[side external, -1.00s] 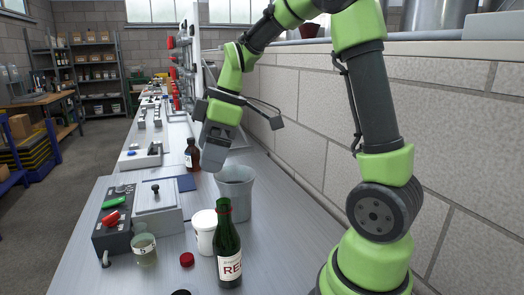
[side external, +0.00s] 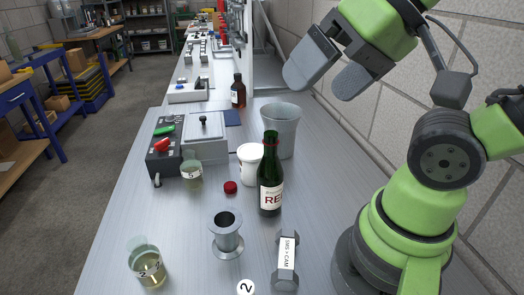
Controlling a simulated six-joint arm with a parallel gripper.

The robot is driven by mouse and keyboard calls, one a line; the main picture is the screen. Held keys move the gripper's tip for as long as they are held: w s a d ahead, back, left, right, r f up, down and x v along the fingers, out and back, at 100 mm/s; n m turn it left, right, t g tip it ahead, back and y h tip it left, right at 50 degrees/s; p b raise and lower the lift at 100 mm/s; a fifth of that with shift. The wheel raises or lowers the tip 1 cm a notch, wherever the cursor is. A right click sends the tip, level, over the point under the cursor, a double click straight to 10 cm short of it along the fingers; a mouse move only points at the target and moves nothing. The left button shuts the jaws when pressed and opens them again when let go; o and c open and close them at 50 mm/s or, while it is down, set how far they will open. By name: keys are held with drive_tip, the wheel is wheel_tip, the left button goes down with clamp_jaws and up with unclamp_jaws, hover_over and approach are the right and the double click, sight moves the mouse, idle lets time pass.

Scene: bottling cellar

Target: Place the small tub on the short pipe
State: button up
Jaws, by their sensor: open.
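The small tub (side external: 249,165) is white and stands upright on the bench, partly hidden behind a green wine bottle (side external: 270,175). The short pipe (side external: 227,240) is a grey metal piece with a flange at each end. It stands upright nearer the camera, with its open end up and nothing on it. My gripper (side external: 319,86) is open and empty, high above the bench at the upper right, above and to the right of the tub.
A large grey bucket (side external: 281,133) stands behind the tub and bottle. A red cap (side external: 231,187), glass beaker (side external: 148,264), labelled grey bar (side external: 286,260) and numbered white disc (side external: 245,287) lie around the pipe. A control box (side external: 165,150) stands left. A brown bottle (side external: 238,92) stands farther back.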

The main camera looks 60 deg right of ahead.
drive_tip(key=n+g+h, duration=0.2)
drive_tip(key=n+g, duration=0.1)
drive_tip(key=g, duration=0.4)
hover_over(253, 151)
wheel_tip(253, 151, down, 17)
drive_tip(key=shift+s+a+f, duration=0.1)
wheel_tip(253, 151, down, 4)
drive_tip(key=shift+f, duration=0.25)
wheel_tip(253, 151, down, 6)
drive_tip(key=shift+r, duration=0.1)
